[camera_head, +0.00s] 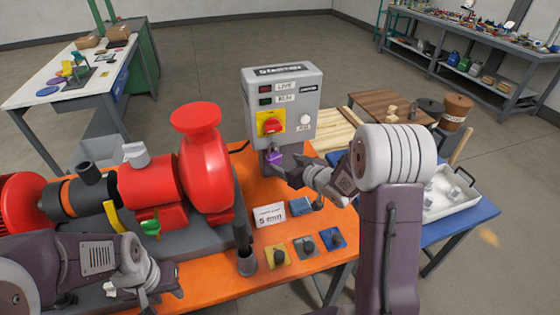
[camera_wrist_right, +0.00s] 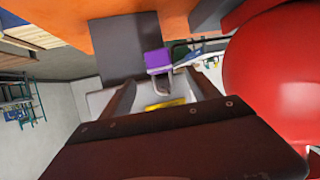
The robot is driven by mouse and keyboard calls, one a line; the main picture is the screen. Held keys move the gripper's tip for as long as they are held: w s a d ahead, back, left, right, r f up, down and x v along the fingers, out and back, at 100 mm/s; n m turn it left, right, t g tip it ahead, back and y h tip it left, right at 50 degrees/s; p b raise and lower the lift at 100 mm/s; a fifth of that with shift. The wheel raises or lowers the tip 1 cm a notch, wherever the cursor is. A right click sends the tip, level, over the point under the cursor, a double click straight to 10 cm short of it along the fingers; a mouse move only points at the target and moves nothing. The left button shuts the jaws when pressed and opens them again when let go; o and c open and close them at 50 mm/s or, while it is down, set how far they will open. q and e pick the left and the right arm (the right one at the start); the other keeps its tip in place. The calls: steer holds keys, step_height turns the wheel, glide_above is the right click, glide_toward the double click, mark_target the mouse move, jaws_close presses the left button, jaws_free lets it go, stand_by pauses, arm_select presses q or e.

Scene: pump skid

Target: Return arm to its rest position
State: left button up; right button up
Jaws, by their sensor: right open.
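My right arm reaches in from the right, and its gripper (camera_head: 280,168) is at the lower front of the grey control box (camera_head: 283,100). A purple padlock (camera_head: 274,158) is right by the fingertips, below the red rotary switch (camera_head: 271,123) on its yellow plate. In the right wrist view the fingers (camera_wrist_right: 165,92) are spread apart, with the purple padlock (camera_wrist_right: 158,60) and its shackle showing just beyond and between them. I cannot tell whether they touch it. My left gripper (camera_head: 160,286) is low at the left, in front of the pump; its jaws are unclear.
The red pump (camera_head: 205,170) stands left of the control box on the orange table (camera_head: 300,262). A white sign (camera_head: 269,215), a blue block and several coloured plates with dark knobs lie in front. A white tray (camera_head: 450,195) is on the blue table at right.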

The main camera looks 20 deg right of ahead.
steer(key=s+a+r, duration=0.2)
steer(key=a+r, duration=0.3)
steer(key=s+d+f+m+g+h, duration=0.1)
steer(key=s+f+g, duration=0.3)
steer(key=s, duration=0.4)
steer(key=s+d+f+m+g+h, duration=0.1)
steer(key=s+f+g, duration=0.2)
steer(key=s, duration=0.5)
steer(key=s+d+f+m+g+h, duration=0.1)
steer(key=s+f+g, duration=0.3)
steer(key=s+f, duration=0.2)
steer(key=shift+s+m+g+h, duration=0.3)
steer(key=shift+s+m+h, duration=0.1)
steer(key=shift+s, duration=1.15)
